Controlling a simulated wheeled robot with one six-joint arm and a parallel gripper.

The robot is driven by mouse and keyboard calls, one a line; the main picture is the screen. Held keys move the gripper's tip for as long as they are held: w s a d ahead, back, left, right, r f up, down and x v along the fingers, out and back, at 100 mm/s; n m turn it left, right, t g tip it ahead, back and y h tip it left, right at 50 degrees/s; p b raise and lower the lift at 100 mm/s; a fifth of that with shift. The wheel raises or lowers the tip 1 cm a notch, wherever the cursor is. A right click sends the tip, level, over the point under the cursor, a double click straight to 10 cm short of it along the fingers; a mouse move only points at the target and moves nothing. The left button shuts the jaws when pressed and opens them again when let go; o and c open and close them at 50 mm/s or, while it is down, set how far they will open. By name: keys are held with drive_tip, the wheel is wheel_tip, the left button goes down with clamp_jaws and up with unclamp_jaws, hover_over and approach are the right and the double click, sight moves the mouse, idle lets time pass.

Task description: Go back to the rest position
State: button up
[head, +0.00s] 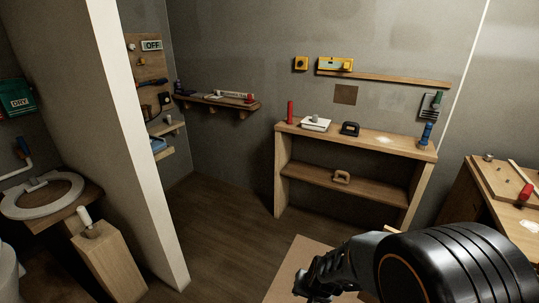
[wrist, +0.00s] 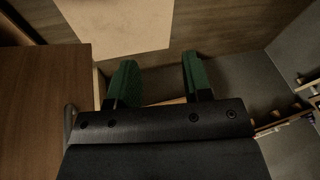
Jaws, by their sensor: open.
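My gripper (wrist: 158,80) shows in the wrist view with its two green-padded fingers apart and nothing between them. Beyond the fingers lie the brown floor and a pale tan board or mat (wrist: 122,22). In the head view my arm reaches in from the lower right, and my gripper (head: 318,280) is low in front of the wooden shelf unit (head: 427,152), over the tan mat (head: 285,270). It appears to touch nothing. Its fingertips are small and dark in the head view.
A workbench (head: 455,200) stands at the right. A white wall edge (head: 130,130) divides off the basin (head: 75,188) and a wooden pedestal (head: 115,260) at the left. A wall shelf (head: 215,103) holds small items. The brown floor (head: 215,230) in the middle is clear.

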drive_tip(key=s+d+r+n+p, duration=0.1)
drive_tip(key=r+p, duration=0.4)
drive_tip(key=r, duration=0.6)
drive_tip(key=s+d+r+n+h+p, duration=0.1)
drive_tip(key=s+d+r+p, duration=0.2)
drive_tip(key=r, duration=0.9)
drive_tip(key=s+d+r+n+p, duration=0.1)
drive_tip(key=s+r+p, duration=0.2)
drive_tip(key=r+p, duration=0.4)
drive_tip(key=v, duration=0.4)
drive_tip(key=shift+w+d+r, duration=0.25)
drive_tip(key=shift+d+r, duration=0.1)
drive_tip(key=shift+r, duration=0.1)
